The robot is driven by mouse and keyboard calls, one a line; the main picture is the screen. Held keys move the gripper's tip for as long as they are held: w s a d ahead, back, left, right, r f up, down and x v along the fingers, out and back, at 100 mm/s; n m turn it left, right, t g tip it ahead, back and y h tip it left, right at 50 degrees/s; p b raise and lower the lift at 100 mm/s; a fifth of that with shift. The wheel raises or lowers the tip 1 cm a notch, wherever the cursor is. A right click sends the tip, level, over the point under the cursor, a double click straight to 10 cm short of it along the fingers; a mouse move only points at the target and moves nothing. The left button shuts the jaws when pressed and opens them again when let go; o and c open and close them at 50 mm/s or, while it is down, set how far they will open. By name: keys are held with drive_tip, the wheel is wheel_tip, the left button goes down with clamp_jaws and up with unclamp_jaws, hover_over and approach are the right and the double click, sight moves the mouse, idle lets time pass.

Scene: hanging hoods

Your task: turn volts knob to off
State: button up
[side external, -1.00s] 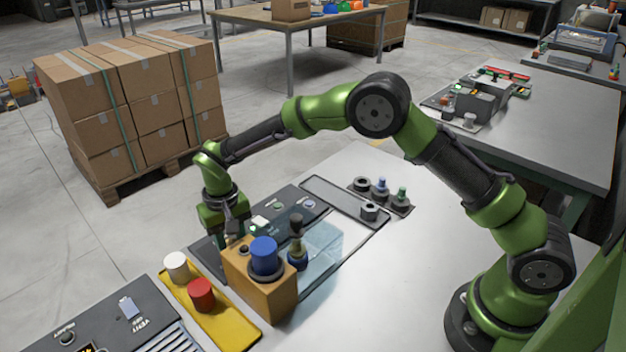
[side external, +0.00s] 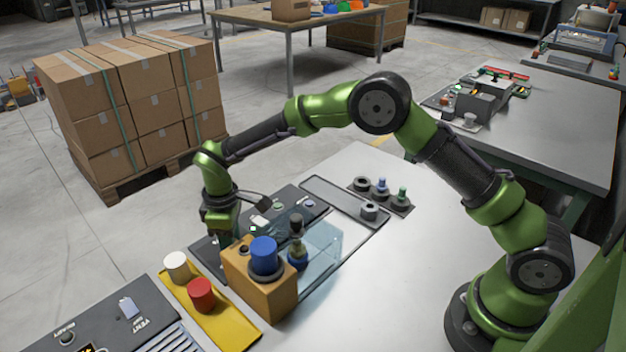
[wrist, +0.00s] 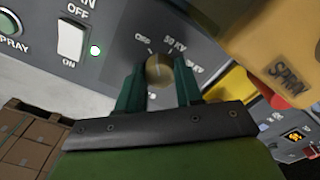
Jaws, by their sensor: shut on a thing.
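The volts knob (wrist: 159,71) is a round tan dial on a grey control panel, seen in the wrist view. Labels around it look like "OFF", "50 KV" and another KV value, partly covered. My gripper (wrist: 159,80) is shut on the knob, one dark green finger on each side. A pale line on the knob's face points roughly up, between "OFF" and "50 KV", though small. In the side external view my gripper (side external: 222,228) points down at the dark panel (side external: 290,196), behind the orange box; its fingertips and the knob are hidden there.
A white rocker switch (wrist: 72,39) and green light (wrist: 96,51) lie left of the knob. A clear case (side external: 322,250) stands beside the box.

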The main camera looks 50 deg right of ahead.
drive_tip(key=shift+n, duration=1.7)
drive_tip(key=o, duration=1)
drive_tip(key=shift+o, duration=0.2)
wheel_tip(320, 180, up, 17)
